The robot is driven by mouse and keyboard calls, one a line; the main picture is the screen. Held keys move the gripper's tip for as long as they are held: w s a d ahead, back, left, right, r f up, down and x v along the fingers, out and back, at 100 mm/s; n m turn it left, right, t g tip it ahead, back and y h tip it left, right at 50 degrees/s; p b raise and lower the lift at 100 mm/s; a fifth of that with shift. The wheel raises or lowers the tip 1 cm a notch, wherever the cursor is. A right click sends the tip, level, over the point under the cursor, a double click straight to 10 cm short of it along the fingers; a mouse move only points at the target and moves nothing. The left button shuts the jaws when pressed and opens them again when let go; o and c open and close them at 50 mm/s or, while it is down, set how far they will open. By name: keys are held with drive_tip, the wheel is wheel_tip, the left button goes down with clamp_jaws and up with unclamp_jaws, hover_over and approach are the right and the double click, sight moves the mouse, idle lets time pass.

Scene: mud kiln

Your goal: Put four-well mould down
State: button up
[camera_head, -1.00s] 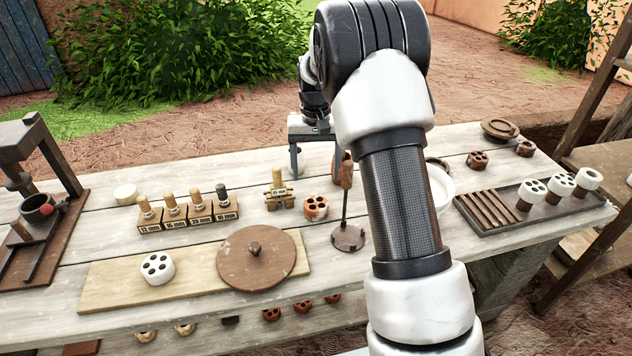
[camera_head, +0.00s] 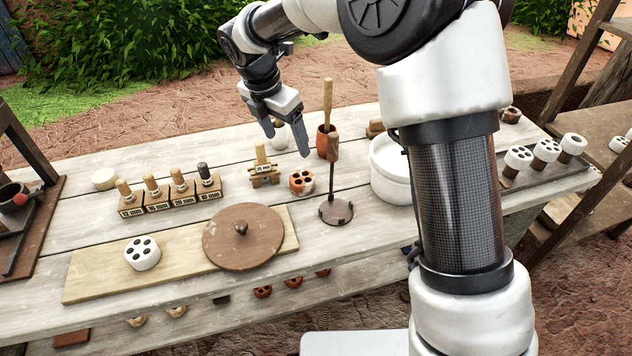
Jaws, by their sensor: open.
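A reddish-brown mould with several dark wells (camera_head: 302,183) stands upright on the table, between the small wooden block stand and the metal rod stand. A white piece with several holes (camera_head: 142,253) lies on the pale board at the front left; I cannot tell for sure which of the two is the four-well mould. My gripper (camera_head: 287,144) is open, with its fingers pointing down above and behind the reddish-brown mould, apart from it. A white object (camera_head: 279,137) shows between the fingers, partly hidden; it looks to stand on the table behind them.
A pale board (camera_head: 95,277) carries a round brown lid (camera_head: 243,238). Labelled peg blocks (camera_head: 170,196) stand left of the small block stand (camera_head: 264,172). A rod stand (camera_head: 335,208), a terracotta cup (camera_head: 326,142) and a white bowl (camera_head: 391,172) stand to the right. My arm hides part of the right side.

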drive_tip(key=b, duration=0.2)
hover_over(301, 178)
drive_tip(key=s+a, duration=0.1)
drive_tip(key=s, duration=0.1)
wheel_tip(301, 178, down, 11)
drive_tip(key=shift+w+a+r, duration=0.1)
drive_tip(key=shift+w, duration=0.05)
drive_tip(key=shift+b+x, duration=0.45)
drive_tip(key=shift+x, duration=2.5)
drive_tip(key=shift+w+r, duration=0.15)
drive_tip(key=shift+r, duration=0.05)
drive_tip(key=c, duration=1.4)
